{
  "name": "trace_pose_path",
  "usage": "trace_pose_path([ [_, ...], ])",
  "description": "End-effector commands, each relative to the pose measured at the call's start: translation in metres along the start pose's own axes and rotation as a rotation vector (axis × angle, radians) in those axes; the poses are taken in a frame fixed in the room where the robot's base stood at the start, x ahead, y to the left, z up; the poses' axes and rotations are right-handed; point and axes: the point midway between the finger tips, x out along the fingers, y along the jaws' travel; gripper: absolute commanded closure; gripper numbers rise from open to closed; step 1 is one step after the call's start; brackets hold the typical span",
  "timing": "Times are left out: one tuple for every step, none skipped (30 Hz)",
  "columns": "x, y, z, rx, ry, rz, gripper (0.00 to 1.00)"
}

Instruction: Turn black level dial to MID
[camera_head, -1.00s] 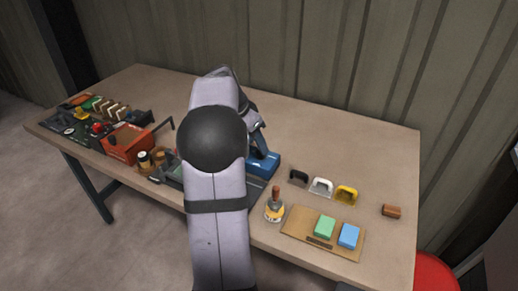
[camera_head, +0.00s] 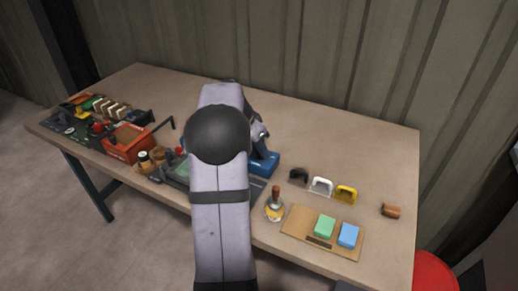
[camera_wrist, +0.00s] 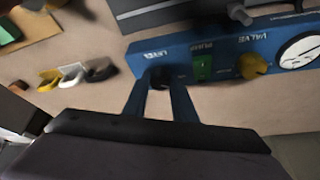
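The black dial (camera_wrist: 160,82) is on the blue panel (camera_wrist: 225,48) in the wrist view, at the panel's left end below a white label too small to read. My gripper (camera_wrist: 159,76) points at it, with one blue finger on each side of the dial. The fingers are apart, and I cannot see any clear contact. The dial's pointer and its MID mark are hidden or too blurred to read. In the head view the blue unit (camera_head: 265,163) is on the table, partly behind my arm, and the dial cannot be made out.
On the same panel are a green switch (camera_wrist: 203,67), a yellow knob (camera_wrist: 253,66) and a round white gauge (camera_wrist: 301,50). Black, white and yellow handles (camera_head: 345,194) stand right of the unit. A red box (camera_head: 127,143) is at left. The table's back right (camera_head: 350,150) is clear.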

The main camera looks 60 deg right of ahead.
Motion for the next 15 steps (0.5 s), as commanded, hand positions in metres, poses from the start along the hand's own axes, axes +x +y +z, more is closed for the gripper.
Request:
trace_pose_path([
  [-0.0004, 0.0, -0.0001, 0.001, 0.0, 0.001, 0.98],
  [-0.0004, 0.0, -0.0001, 0.002, 0.0, 0.001, 0.98],
  [-0.0004, -0.0001, -0.0001, 0.005, 0.0, 0.002, 0.98],
  [-0.0005, -0.0002, -0.0002, 0.008, 0.0, 0.004, 0.98],
  [-0.0005, -0.0003, -0.0002, 0.012, 0.0, 0.005, 0.98],
  [-0.0006, -0.0004, -0.0002, 0.02, 0.0, 0.008, 0.98],
  [-0.0007, -0.0005, -0.0003, 0.027, 0.0, 0.011, 0.98],
  [-0.0008, -0.0006, -0.0004, 0.034, 0.0, 0.015, 0.98],
  [-0.0009, -0.0008, -0.0005, 0.048, 0.001, 0.02, 0.98],
  [-0.0009, -0.0011, -0.0006, 0.058, 0.001, 0.024, 0.98],
  [-0.0009, -0.0012, -0.0005, 0.071, 0.001, 0.03, 0.98],
  [-0.0009, -0.0013, -0.0005, 0.09, 0.001, 0.039, 0.98],
  [-0.0009, -0.0017, -0.0007, 0.107, 0.001, 0.045, 0.98],
  [-0.0009, -0.002, -0.0007, 0.123, 0.002, 0.052, 0.98],
  [-0.0012, -0.0021, -0.0008, 0.148, 0.002, 0.063, 0.98],
])
